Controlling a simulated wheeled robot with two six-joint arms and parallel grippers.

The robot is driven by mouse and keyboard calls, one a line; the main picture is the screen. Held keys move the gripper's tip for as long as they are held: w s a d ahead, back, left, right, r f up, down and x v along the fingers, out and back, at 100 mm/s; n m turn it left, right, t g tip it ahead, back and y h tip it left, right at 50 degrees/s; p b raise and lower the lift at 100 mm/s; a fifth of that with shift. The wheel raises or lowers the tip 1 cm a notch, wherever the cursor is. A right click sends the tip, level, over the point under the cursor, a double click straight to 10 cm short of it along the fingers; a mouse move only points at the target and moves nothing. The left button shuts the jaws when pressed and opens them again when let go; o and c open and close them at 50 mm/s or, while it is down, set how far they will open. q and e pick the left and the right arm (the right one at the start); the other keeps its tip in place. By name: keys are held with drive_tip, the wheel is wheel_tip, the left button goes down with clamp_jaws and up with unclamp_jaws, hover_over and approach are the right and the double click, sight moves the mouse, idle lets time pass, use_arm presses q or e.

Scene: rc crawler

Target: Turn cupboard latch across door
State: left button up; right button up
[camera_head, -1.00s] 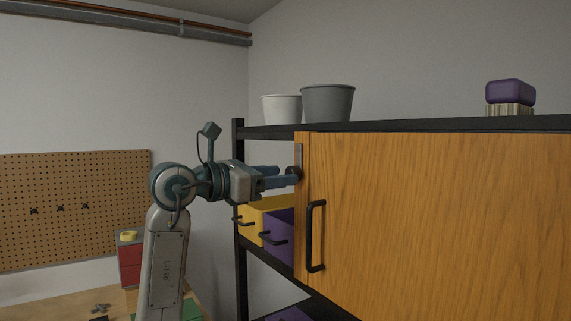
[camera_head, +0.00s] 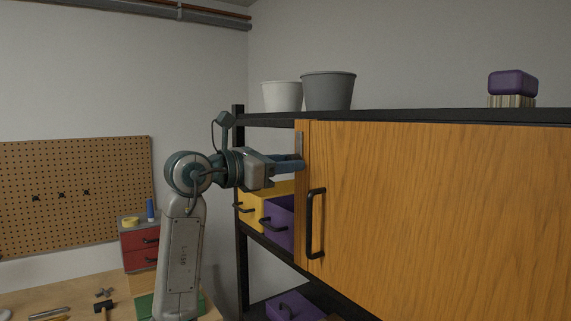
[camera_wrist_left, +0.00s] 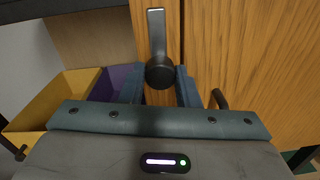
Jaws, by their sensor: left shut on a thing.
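The cupboard latch (camera_head: 299,142) is a grey metal bar on the narrow wooden strip left of the door (camera_head: 430,215). It stands upright, alongside the door seam rather than across it. In the left wrist view the latch bar (camera_wrist_left: 156,35) rises from a round black knob (camera_wrist_left: 160,73). My left gripper (camera_head: 299,164) reaches in from the left. Its blue fingers sit on either side of the knob and are shut on it; in the head view they hide the knob. The left gripper (camera_wrist_left: 160,88) also shows in the wrist view. My right gripper is out of view.
The door has a black handle (camera_head: 315,222) right of the latch. A yellow bin (camera_head: 256,205) and a purple bin (camera_head: 279,222) stand on the shelf below my left gripper. Two pots and a purple box (camera_head: 513,84) stand on top. A workbench with tools is lower left.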

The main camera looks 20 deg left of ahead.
use_arm(q)
drive_tip(key=shift+m+y+b, duration=0.4)
drive_tip(key=shift+m+b, duration=3.05)
drive_tip(key=shift+m, duration=5.45)
drive_tip(key=o, duration=1)
